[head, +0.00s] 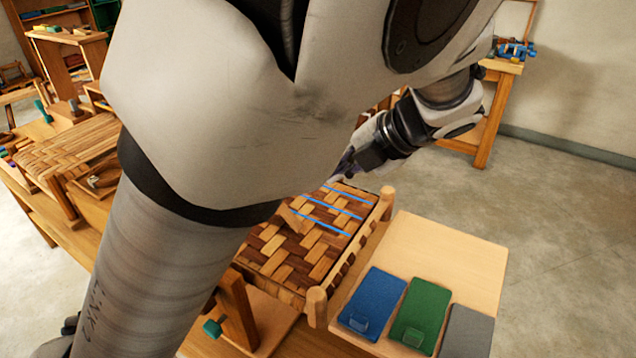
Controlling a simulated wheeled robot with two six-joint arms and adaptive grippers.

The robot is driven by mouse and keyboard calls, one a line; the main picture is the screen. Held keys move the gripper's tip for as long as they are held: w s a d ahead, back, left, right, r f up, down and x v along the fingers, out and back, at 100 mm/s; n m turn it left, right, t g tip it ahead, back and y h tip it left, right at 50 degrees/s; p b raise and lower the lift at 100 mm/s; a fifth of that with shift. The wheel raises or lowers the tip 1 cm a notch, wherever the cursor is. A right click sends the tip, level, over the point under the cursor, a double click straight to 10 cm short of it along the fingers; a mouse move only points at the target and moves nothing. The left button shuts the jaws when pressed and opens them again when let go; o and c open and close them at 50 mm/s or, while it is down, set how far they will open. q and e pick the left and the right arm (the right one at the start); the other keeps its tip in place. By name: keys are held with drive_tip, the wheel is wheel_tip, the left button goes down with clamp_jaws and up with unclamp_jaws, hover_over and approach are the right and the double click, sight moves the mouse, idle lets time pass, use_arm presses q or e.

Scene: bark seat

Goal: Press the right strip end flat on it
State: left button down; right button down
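The woven bark seat (290,254) sits in a wooden frame with corner posts, low in the middle of the head view. Its weave mixes light and dark brown strips. Several thin blue lines (332,208) run across its far right part. I cannot tell which strip end is the right one, or whether it lies flat. My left gripper (346,163) is over the far edge of the seat, partly hidden behind my large arm link. Its fingertips are too small and covered to show whether they are open or touching the seat. My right gripper does not show.
A pale board (445,255) lies right of the seat, with a blue pad (373,298), a green pad (420,312) and a grey pad (467,332). A wooden clamp with a teal knob (212,328) stands at the front. Another woven seat (65,150) is at left.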

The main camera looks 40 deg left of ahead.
use_arm(q)
drive_tip(key=x, duration=0.4)
drive_tip(key=s+x, duration=0.1)
drive_tip(key=x, duration=0.4)
drive_tip(key=b+x, duration=0.1)
drive_tip(key=x, duration=0.3)
drive_tip(key=shift+s+a, duration=0.3)
drive_tip(key=shift+a, duration=0.1)
drive_tip(key=shift+w+a+f, duration=0.1)
drive_tip(key=shift+w+f, duration=0.05)
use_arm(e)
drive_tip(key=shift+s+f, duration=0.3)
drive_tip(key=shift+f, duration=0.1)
